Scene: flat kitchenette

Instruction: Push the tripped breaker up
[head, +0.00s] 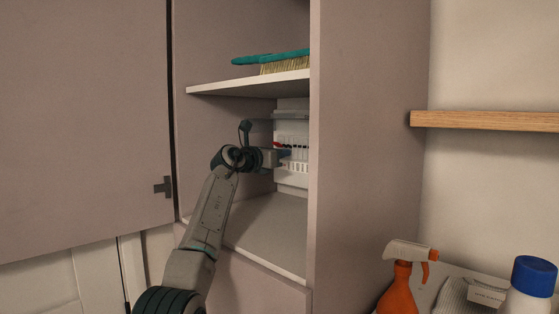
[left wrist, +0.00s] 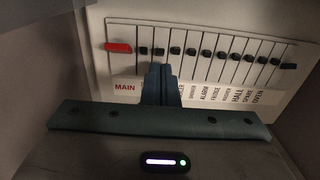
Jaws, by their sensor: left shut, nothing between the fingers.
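The breaker panel (head: 291,180) is a white box at the back of the cabinet, partly hidden by my left arm in the head view. In the left wrist view the panel (left wrist: 215,32) shows a red MAIN lever (left wrist: 118,47) at the left and a row of small black levers (left wrist: 206,54). The levers lie nearly in one line, and I cannot tell which is tripped. Contact is unclear.
A shelf (head: 250,82) with a teal brush (head: 272,59) lies above the panel. Cabinet walls (head: 365,140) close in on the sides. At the lower right stand an orange spray bottle (head: 398,292) and a blue-capped bottle (head: 533,278), below a wooden shelf (head: 485,121).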

